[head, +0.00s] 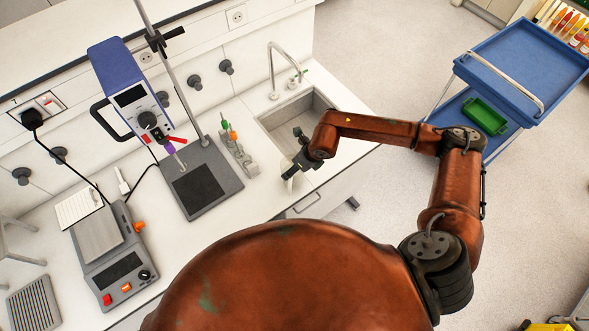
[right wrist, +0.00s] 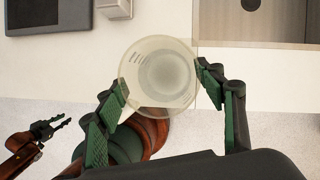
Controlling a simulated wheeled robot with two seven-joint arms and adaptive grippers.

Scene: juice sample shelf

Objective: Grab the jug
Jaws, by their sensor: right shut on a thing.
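The jug (right wrist: 165,72) is a pale, translucent round vessel with dark marks on its wall, seen from above in the right wrist view. My right gripper (right wrist: 162,82) is shut on it, one finger on each side. In the head view the right gripper (head: 291,172) is at the counter's front edge, just left of the sink, with the jug (head: 293,184) partly hidden under it. I cannot tell whether the jug touches the counter. My left gripper (right wrist: 66,120) shows at the left of the right wrist view, its fingers apart and empty; the head view does not show it.
The sink (head: 297,119) with its tap is right of the jug. A bottle rack (head: 238,150) and a stirrer stand (head: 203,187) are to the left, with a hotplate (head: 115,260) further left. A blue cart (head: 520,65) with a green tray (head: 485,117) stands at the right.

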